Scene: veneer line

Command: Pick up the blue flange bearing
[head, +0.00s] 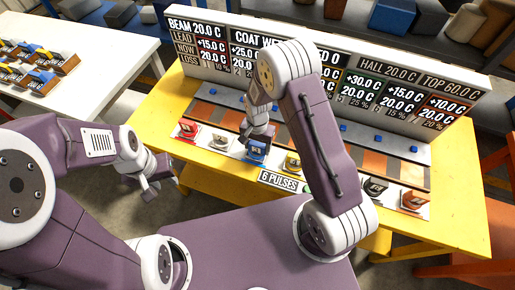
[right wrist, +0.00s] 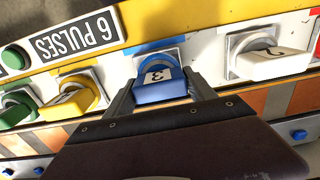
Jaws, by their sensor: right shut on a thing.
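I cannot make out a clear flange bearing. The blue piece in my right gripper looks like a knob marked 3 (right wrist: 155,88), on a pale square plate in the panel row; it also shows in the head view (head: 256,152). My right gripper (head: 257,140) reaches down over the yellow table, its fingers on either side of this blue knob and shut on it. In the right wrist view the knob sits between the fingertips, still at its plate. My left gripper (head: 152,187) hangs empty left of the yellow table; its finger gap is unclear.
White and yellow knobs (right wrist: 70,102) flank the blue one closely. A sign reading 6 PULSES (head: 283,181) is at the front edge. A display board (head: 390,95) stands behind. A white table (head: 95,50) at left bears several small blocks with blue and yellow parts.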

